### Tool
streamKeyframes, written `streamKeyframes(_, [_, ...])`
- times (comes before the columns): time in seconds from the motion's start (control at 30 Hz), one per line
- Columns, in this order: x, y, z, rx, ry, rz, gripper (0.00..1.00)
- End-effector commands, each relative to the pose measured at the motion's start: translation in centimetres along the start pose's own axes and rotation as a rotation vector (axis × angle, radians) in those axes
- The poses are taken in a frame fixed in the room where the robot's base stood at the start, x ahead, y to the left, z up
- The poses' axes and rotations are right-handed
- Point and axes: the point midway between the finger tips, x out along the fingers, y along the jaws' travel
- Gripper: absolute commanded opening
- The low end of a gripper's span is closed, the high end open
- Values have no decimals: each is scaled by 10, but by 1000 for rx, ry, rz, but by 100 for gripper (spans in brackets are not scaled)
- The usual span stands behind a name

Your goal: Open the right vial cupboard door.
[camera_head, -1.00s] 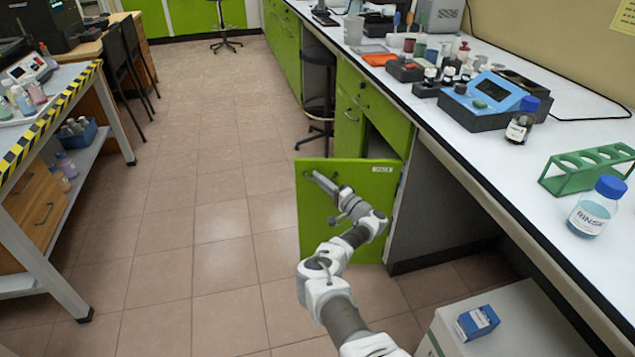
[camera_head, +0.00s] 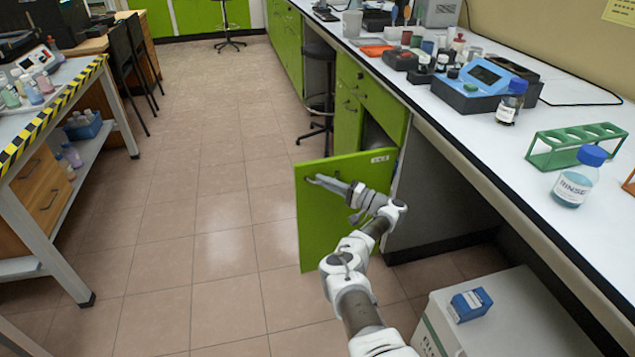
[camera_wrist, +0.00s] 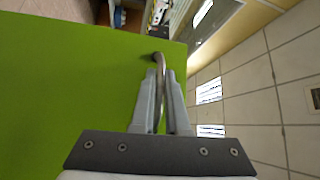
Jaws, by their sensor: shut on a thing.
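In the wrist view the green door (camera_wrist: 60,80) fills the left side. There my gripper (camera_wrist: 162,75) has its two fingers closed around the curved metal handle (camera_wrist: 159,62). The handle's lower part is hidden between the fingers. The cupboard interior is mostly hidden behind the door.
The white bench top (camera_head: 480,135) above carries a blue instrument (camera_head: 485,85), a green rack (camera_head: 575,140) and a rinse bottle (camera_head: 577,177). A white box (camera_head: 500,325) with a blue carton (camera_head: 468,304) stands on the floor at right. The tiled floor (camera_head: 210,220) left of the door is clear.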

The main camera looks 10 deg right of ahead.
Motion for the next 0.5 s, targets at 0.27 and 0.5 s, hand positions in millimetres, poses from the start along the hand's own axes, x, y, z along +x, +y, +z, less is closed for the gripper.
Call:
streamKeyframes(0.27, [-12,-1,-1,4,-33,-5,0])
streamKeyframes(0.5, [-14,-2,-1,5,-37,-5,0])
